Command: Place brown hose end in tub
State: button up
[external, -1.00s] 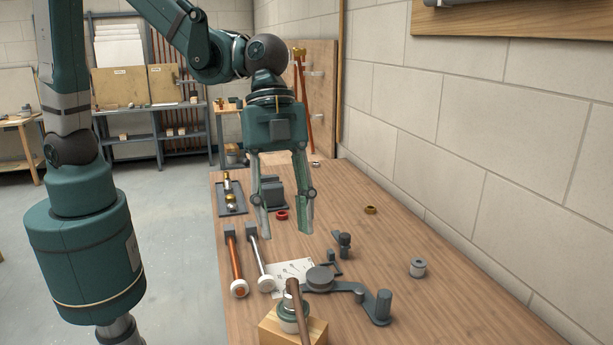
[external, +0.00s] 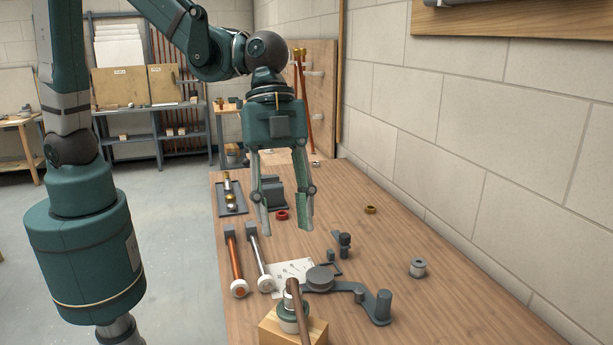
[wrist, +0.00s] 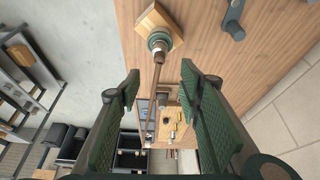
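My gripper (external: 286,230) hangs over the middle of the table, fingers pointing down, open and with nothing seen between its tips in the external view. In the wrist view its two fingers (wrist: 160,92) stand apart. A brown tube (external: 301,320), seemingly the brown hose, rises from a green and white fitting on a wooden block (external: 268,330) at the near edge. In the wrist view the tube (wrist: 154,85) runs from the block (wrist: 155,17) down the picture and appears between the fingers, nearer the left one. Its free end is unclear. I cannot identify a tub.
An orange rod (external: 235,262) and a silver rod (external: 260,258) lie left of the gripper. A grey jointed bracket (external: 350,288) lies right of the block. A small grey cylinder (external: 417,268) stands near the wall. The table's right middle is largely clear.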

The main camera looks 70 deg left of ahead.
jog(key=a+r+n+t+y, duration=0.15)
jog(key=a+r+n, duration=0.25)
jog(key=a, duration=0.8)
jog(key=a+r+n+t, duration=0.2)
jog(key=a+r+n, duration=0.2)
jog(key=a, duration=0.9)
jog(key=s+a+n+t+y, duration=0.1)
jog(key=s+a+n, duration=0.2)
jog(key=a, duration=0.4)
jog(key=s+a+r+n+t+y, duration=0.1)
jog(key=s+a+n, duration=0.2)
jog(key=a, duration=0.4)
jog(key=s+a+n+t+y, duration=0.1)
jog(key=s+a+n, duration=0.2)
jog(key=a, duration=0.5)
jog(key=shift+s+r+n+t, duration=0.15)
jog(key=shift+r+n+t, duration=0.05)
jog(key=shift+n+t, duration=0.15)
